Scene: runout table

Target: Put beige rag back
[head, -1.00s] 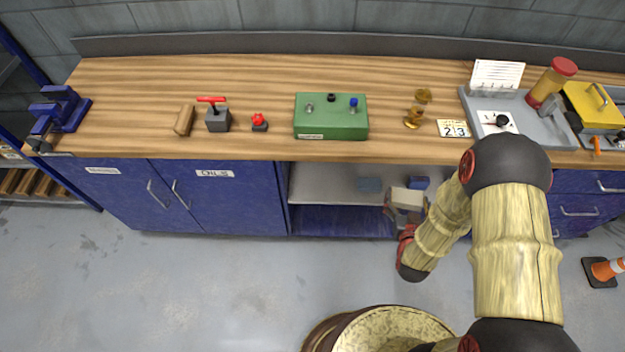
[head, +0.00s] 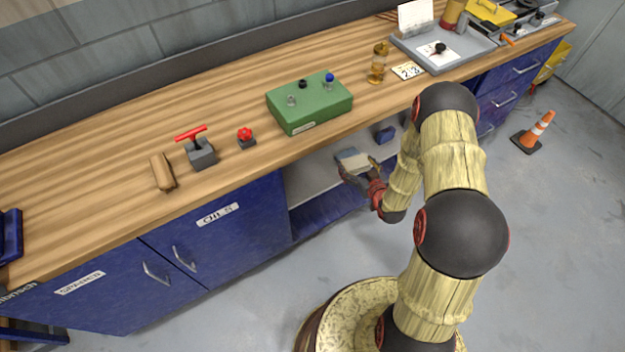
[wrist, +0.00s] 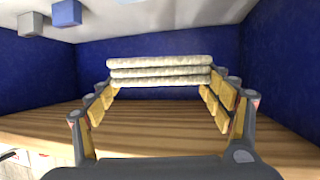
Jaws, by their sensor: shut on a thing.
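The beige rag (wrist: 160,72) is a folded, layered pad held between the two fingers of my gripper (wrist: 163,86) in the wrist view. My gripper is shut on its two sides. In the head view my gripper (head: 358,172) is at the front of the open shelf bay under the worktop, with the beige rag (head: 355,162) at its tips. I cannot tell from these views whether the rag touches the shelf (head: 311,177).
A blue block-like item (head: 385,135) sits on the shelf; it also shows in the wrist view (wrist: 67,13), beside a grey one (wrist: 31,24). Blue side walls (wrist: 283,70) bound the bay. The wooden worktop (head: 235,100) lies above, carrying a green box (head: 310,105).

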